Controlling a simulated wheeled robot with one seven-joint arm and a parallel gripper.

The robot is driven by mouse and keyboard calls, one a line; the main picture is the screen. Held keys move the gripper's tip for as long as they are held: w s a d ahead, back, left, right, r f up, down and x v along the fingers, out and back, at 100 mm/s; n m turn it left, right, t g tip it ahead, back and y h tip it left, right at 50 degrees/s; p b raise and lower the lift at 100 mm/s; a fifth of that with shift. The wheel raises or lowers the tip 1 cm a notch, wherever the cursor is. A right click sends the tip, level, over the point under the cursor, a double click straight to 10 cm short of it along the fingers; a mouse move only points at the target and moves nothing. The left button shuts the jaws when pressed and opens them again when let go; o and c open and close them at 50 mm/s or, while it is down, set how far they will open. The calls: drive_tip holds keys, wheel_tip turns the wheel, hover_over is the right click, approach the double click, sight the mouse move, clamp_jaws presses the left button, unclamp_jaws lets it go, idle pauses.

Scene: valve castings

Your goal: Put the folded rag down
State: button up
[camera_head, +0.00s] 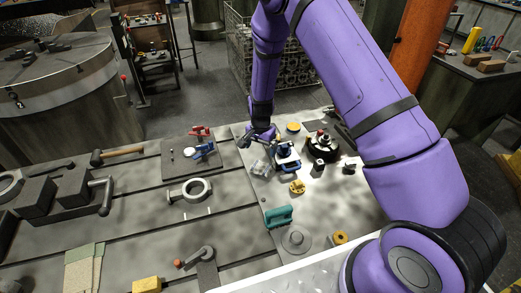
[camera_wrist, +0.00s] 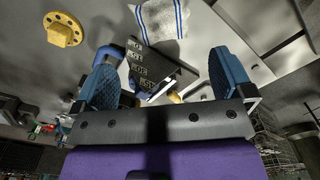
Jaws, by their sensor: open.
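In the head view the rag (camera_head: 261,167) is a small pale patch on the light bench top. My gripper (camera_wrist: 166,76) is open, its two blue fingers spread and nothing held between them. The rag lies beyond the fingertips, apart from them. In the head view my gripper (camera_head: 261,137) is small and near the far edge of the bench, just behind the rag.
A dark block with pale markings (camera_wrist: 150,68) shows between and beyond the fingers. A yellow flanged part (camera_wrist: 63,30) is left of the rag; it also shows in the head view (camera_head: 297,187). A teal-handled tool (camera_head: 279,216) lies nearer.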

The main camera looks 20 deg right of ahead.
drive_tip(key=s+d+r+n+t, duration=0.1)
drive_tip(key=s+r, duration=0.3)
drive_tip(key=r, duration=0.8)
drive_tip(key=s+d+r+n+t+y, duration=0.15)
drive_tip(key=s+r, duration=0.25)
drive_tip(key=r, duration=0.8)
drive_tip(key=s+d+r+n+h, duration=0.15)
drive_tip(key=s+r, duration=0.35)
drive_tip(key=r, duration=0.7)
drive_tip(key=s+d+r+n+t, duration=0.1)
drive_tip(key=s+r, duration=0.3)
drive_tip(key=s, duration=0.7)
drive_tip(key=s+d+r+n+t, duration=0.1)
drive_tip(key=s+r+n, duration=0.3)
drive_tip(key=s, duration=0.8)
drive_tip(key=shift+s+d+r+t, duration=0.3)
drive_tip(key=shift+d+r+t, duration=0.05)
drive_tip(key=shift+d, duration=0.35)
drive_tip(key=shift+w, duration=0.1)
